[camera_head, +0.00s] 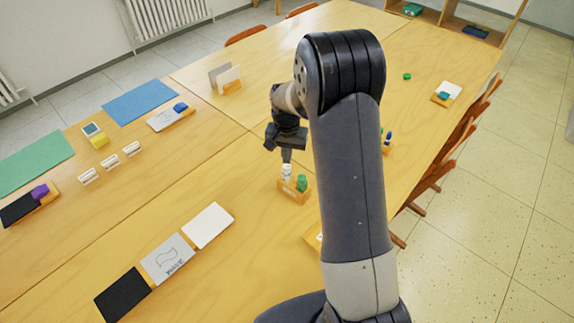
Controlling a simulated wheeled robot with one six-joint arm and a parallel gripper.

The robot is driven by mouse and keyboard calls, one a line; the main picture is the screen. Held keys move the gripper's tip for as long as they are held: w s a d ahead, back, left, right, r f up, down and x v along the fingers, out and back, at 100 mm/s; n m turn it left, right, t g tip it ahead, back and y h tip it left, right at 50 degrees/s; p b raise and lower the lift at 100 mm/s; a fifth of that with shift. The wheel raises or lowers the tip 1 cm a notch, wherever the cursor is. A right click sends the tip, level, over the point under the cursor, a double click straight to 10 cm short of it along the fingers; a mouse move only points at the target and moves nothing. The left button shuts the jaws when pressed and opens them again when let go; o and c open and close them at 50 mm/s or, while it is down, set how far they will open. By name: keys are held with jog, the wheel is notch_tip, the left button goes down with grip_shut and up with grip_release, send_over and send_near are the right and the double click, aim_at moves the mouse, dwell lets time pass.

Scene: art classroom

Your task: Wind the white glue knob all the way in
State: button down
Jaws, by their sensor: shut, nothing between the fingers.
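A white glue stick with its knob (286,172) stands upright in a small wooden holder (292,193) near the middle of the table. A green stick (301,183) stands beside it in the same holder, on the right. My gripper (287,157) points down directly over the white one, its fingers shut with nothing between them. The fingertips look just above or touching its top; I cannot tell which. The details of the white knob are too small to make out.
White, grey and black cards (208,225) lie at the front left. Blue (140,101) and green sheets lie farther left. Another holder with a blue-capped item (387,141) is partly hidden behind my arm. The table (235,180) is clear left of the holder.

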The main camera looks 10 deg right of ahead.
jog(key=shift+f+b, duration=0.6)
jog(key=shift+f, duration=0.25)
jog(key=shift+r, duration=0.25)
dwell(0.3)
jog(key=shift+r+p, duration=0.3)
jog(key=shift+p, duration=0.05)
jog(key=c, duration=2.2)
grip_release()
jog(key=shift+c, duration=2)
grip_release()
